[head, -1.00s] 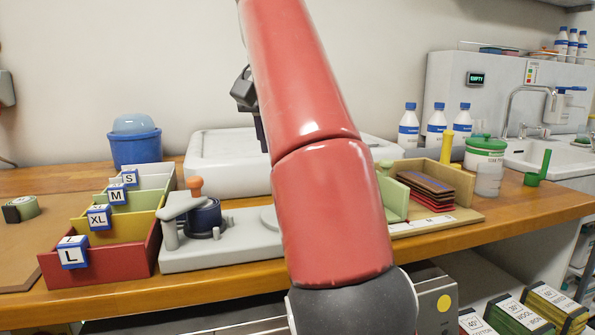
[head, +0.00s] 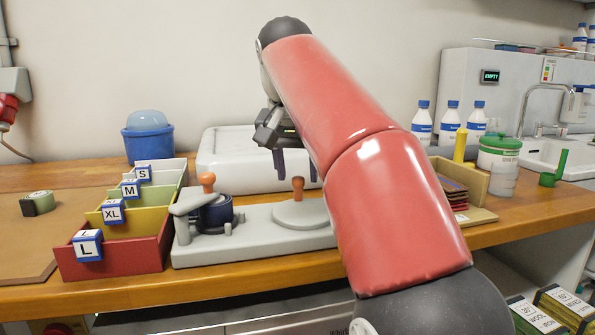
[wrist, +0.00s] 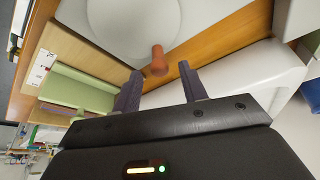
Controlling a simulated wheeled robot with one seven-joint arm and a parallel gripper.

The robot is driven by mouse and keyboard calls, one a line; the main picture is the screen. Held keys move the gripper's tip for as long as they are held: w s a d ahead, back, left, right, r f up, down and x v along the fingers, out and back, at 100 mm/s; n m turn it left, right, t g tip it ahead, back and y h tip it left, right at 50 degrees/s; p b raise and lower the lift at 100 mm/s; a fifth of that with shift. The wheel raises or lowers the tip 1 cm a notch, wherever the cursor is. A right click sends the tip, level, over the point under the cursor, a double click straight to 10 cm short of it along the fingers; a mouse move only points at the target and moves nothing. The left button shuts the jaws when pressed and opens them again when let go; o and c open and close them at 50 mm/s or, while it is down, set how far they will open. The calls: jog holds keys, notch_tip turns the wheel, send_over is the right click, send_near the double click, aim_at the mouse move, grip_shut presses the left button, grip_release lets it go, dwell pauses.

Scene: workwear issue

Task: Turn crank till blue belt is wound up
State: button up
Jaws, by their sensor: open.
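The blue belt shows as a dark blue roll (head: 213,217) at the left end of the grey winding fixture (head: 255,245). A grey lever with an orange knob (head: 208,182) lies partly over the roll. The crank is a round grey disc (head: 303,216) with an upright orange handle (head: 298,187) at its far side. My gripper (head: 296,178) is open and empty, pointing down just above and around the handle's line. In the wrist view the orange handle (wrist: 158,60) stands ahead of my open fingertips (wrist: 160,80), apparently untouched. No loose belt length is visible.
Size-marked bins (head: 115,235) stand left of the fixture. A white case (head: 235,165) lies behind it. A wooden tray (head: 478,214) with dark folded pieces is at right, partly behind my arm. Bottles (head: 450,122) and a green-lidded tub (head: 498,155) stand further right.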

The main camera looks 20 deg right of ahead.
aim_at(283, 208)
jog(key=shift+w+f, duration=0.15)
jog(key=shift+f, duration=0.3)
grip_shut()
jog(key=n, duration=0.2)
jog(key=a+n+y, duration=0.1)
jog(key=n, duration=0.1)
jog(key=n+y, duration=0.1)
jog(key=shift+s+a+n, duration=0.3)
jog(key=shift+n, duration=0.1)
jog(key=n+y, duration=0.1)
jog(key=n, duration=0.1)
jog(key=s+a+n, duration=0.1)
jog(key=n, duration=0.1)
jog(key=n+y, duration=0.1)
jog(key=n, duration=0.1)
jog(key=shift+s+a+y, duration=0.15)
jog(key=shift+y, duration=0.15)
dwell(0.3)
